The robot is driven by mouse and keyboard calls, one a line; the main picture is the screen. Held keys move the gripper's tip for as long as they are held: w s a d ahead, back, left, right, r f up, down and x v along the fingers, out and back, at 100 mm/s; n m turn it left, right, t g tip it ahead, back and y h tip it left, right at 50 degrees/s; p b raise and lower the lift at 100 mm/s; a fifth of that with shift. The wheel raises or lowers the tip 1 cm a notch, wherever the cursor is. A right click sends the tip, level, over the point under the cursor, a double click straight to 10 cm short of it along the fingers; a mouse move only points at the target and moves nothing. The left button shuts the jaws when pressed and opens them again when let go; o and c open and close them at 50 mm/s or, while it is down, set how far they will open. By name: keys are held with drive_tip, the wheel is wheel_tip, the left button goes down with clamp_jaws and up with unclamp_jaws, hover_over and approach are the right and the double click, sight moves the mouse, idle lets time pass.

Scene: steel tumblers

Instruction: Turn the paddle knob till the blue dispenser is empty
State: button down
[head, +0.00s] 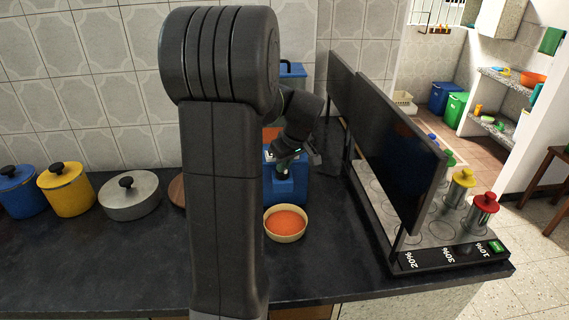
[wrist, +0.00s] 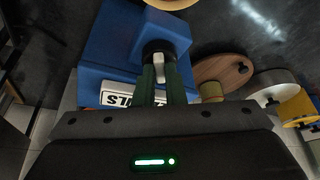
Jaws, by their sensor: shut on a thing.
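The blue dispenser (head: 292,187) stands against the tiled wall, partly hidden by my arm. A patch of orange shows in its middle section, below the blue lid (head: 292,70); the level is hard to tell. In the wrist view, its blue body (wrist: 112,42) carries a white label. The grey paddle knob (wrist: 158,62) sits on a dark round collar. My gripper (wrist: 160,75) is shut on the paddle knob, with a dark green finger on each side. A cream bowl (head: 285,238) below the dispenser front holds orange contents, close to its rim.
Blue (head: 20,190), yellow (head: 65,189) and grey (head: 130,197) lidded pots stand at the left. A dark panel rack (head: 400,160) stands at the right, with yellow-topped (head: 457,187) and red-topped (head: 483,212) steel tumblers on its base. The front counter around the bowl is clear.

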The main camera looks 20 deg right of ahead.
drive_tip(key=shift+m, duration=0.3)
drive_tip(key=shift+a+m+h, duration=0.15)
drive_tip(key=shift+m+h, duration=0.35)
drive_tip(key=shift+m, duration=0.3)
drive_tip(key=shift+a+m+h, duration=0.15)
drive_tip(key=shift+m+h, duration=0.55)
drive_tip(key=shift+m, duration=1.3)
drive_tip(key=c, duration=1.5)
unclamp_jaws()
drive_tip(key=shift+r, duration=0.1)
drive_tip(key=v, duration=1.3)
drive_tip(key=shift+s+r+b, duration=0.15)
drive_tip(key=shift+r+b, duration=0.1)
drive_tip(key=shift+b, duration=0.1)
